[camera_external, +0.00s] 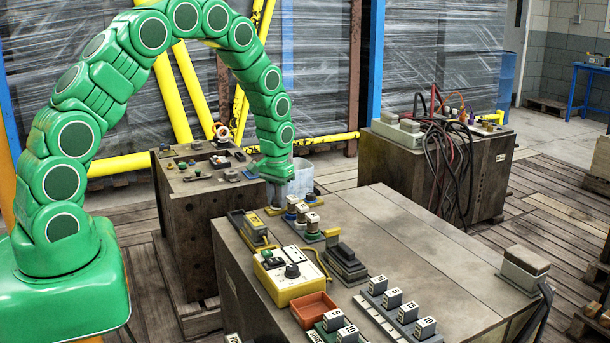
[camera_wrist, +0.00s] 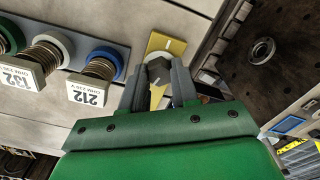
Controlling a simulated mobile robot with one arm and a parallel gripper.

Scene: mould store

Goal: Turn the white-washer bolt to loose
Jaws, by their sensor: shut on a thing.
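My gripper (camera_wrist: 158,78) is shut on a dark bolt head (camera_wrist: 157,70) in the wrist view, one finger on each side of it. The bolt stands on a yellow plate (camera_wrist: 161,44) with a pale line mark on it. In the external view my gripper (camera_external: 277,197) reaches down at the far left corner of the near bench, over the yellow plate (camera_external: 272,211). The bolt is hidden there.
Coil-like posts (camera_external: 313,222) with green, white and blue rings stand close beside the plate; one tag reads 212 (camera_wrist: 87,91). The near bench (camera_external: 420,235) also holds a yellow control box (camera_external: 297,287), a red tray (camera_external: 318,305) and numbered blocks (camera_external: 393,297). Its right middle is clear.

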